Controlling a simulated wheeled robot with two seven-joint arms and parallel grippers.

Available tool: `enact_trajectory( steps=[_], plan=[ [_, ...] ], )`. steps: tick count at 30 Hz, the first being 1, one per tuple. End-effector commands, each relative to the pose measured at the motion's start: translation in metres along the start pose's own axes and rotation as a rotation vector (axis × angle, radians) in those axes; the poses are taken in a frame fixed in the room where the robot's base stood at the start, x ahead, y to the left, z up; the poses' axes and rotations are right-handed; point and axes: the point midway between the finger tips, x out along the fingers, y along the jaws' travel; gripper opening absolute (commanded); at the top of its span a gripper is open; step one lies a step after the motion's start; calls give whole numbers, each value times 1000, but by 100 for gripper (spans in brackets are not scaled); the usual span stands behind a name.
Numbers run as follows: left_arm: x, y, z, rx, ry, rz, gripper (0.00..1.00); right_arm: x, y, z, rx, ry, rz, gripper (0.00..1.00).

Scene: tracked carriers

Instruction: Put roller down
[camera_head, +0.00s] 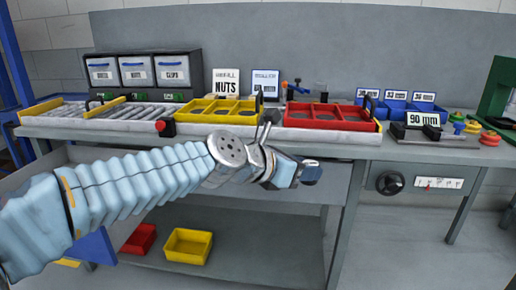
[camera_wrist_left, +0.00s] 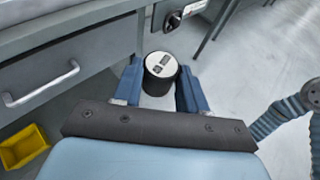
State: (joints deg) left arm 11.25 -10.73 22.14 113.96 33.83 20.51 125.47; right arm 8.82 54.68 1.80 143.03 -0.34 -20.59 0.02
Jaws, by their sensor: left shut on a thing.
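My left gripper (camera_head: 298,172) is shut on the roller in front of the workbench, below the bench top's front edge. In the left wrist view the roller (camera_wrist_left: 161,68) is a short black cylinder with a pale, marked end face, held between the two blue fingers (camera_wrist_left: 160,88). In the head view the roller (camera_head: 311,174) shows as a small dark end past the fingers. My right gripper is not in view.
The roller track (camera_head: 125,115) lies at the bench's left. Several blue bins (camera_head: 395,105) and a "90 mm" sign (camera_head: 422,118) stand at the right. A drawer handle (camera_wrist_left: 40,85) juts out near my left gripper. A yellow bin (camera_head: 188,246) and a red bin (camera_head: 139,238) sit on the lower shelf.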

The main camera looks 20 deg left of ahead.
Motion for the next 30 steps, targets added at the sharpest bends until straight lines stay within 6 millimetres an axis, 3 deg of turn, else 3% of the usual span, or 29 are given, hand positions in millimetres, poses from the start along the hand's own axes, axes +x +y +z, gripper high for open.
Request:
enact_trajectory(
  steps=[3,8,21,30],
  plan=[
    [29,-3,-29,-29,8,61,7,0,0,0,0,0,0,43],
    [52,-2,-52,-55,5,127,7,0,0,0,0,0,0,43],
    [72,-3,-69,-79,1,181,7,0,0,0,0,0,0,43],
    [98,-8,-92,-104,0,234,7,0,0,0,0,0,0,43]
  ],
)
